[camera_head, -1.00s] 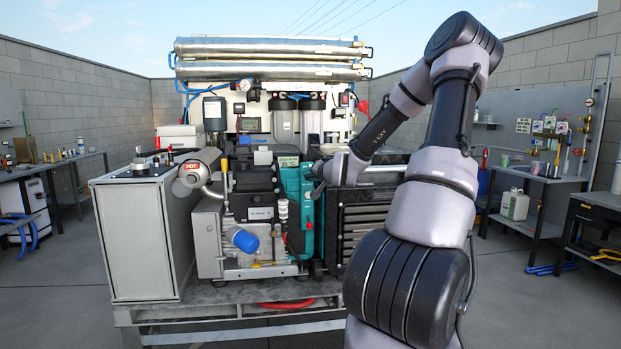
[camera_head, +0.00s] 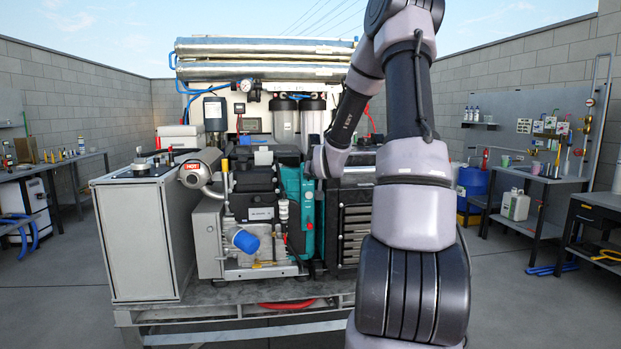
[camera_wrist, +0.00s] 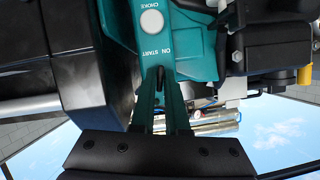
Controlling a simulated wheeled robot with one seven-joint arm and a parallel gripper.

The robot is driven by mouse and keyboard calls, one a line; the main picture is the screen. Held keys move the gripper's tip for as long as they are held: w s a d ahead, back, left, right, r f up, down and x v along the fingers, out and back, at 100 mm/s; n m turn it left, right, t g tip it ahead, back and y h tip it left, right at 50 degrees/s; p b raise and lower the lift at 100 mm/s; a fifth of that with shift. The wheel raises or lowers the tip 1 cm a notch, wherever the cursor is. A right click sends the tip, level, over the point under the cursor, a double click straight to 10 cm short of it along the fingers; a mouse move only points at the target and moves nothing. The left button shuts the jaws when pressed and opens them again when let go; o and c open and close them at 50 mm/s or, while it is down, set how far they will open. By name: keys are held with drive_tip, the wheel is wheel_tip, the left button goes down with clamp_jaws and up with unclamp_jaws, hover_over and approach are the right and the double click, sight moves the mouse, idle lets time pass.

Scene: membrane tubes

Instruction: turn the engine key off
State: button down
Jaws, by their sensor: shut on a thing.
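The engine has a teal panel (camera_wrist: 185,45), seen upside down in the wrist view, with the printed words ON, START and CHOKE. The engine key (camera_wrist: 160,73) is a small dark piece just below the ON START lettering. My gripper (camera_wrist: 160,84) has its fingertips closed on the key, hiding most of it, so its exact angle is hard to tell. A round white knob (camera_wrist: 151,22) sits by the CHOKE label. In the head view the teal engine part (camera_head: 296,200) shows, and my wrist reaches its upper right side, hiding key and fingertips.
A grey cabinet (camera_head: 140,240) with a silver muffler marked HOT (camera_head: 192,172) stands left of the engine. A black slatted unit (camera_head: 357,215) stands close on the right. Two silver membrane tubes (camera_head: 265,58) lie across the top.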

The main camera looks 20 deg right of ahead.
drive_tip(key=shift+a+n+h, duration=0.1)
drive_tip(key=shift+n+h, duration=0.5)
drive_tip(key=shift+n, duration=0.2)
drive_tip(key=shift+g, duration=0.3)
drive_tip(key=c, duration=1)
unclamp_jaws()
drive_tip(key=shift+s, duration=0.1)
drive_tip(key=v, duration=1)
drive_tip(key=shift+s, duration=0.3)
drive_tip(key=shift+a+r, duration=0.1)
